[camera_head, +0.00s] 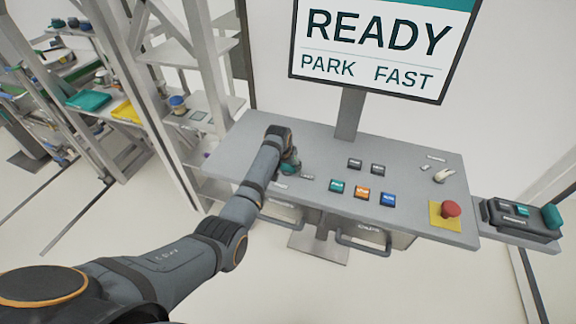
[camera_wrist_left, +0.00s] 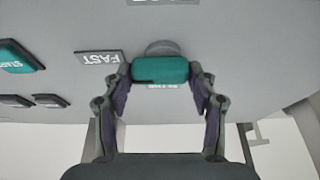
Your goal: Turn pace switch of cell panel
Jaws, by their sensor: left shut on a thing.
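The cell panel (camera_head: 410,215) is a grey sloped console. A teal switch knob (camera_wrist_left: 160,70) on it lies between the fingertips of my left gripper (camera_wrist_left: 160,78), which is shut on it. A label reading FAST (camera_wrist_left: 100,57) is beside the knob. Another label below the knob is partly hidden and too small to read. In the head view my left gripper (camera_head: 288,164) is at the panel's left part and mostly covers the knob. The screen (camera_head: 375,50) reads READY, PARK and FAST. My right gripper is not in view.
Teal (camera_head: 338,187), orange (camera_head: 362,192) and blue (camera_head: 388,199) buttons lie right of the gripper. Two dark buttons (camera_head: 366,166) are behind them. A pale lever switch (camera_head: 443,175) and a red button (camera_head: 450,209) are at the right. Shelving (camera_head: 165,75) stands left.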

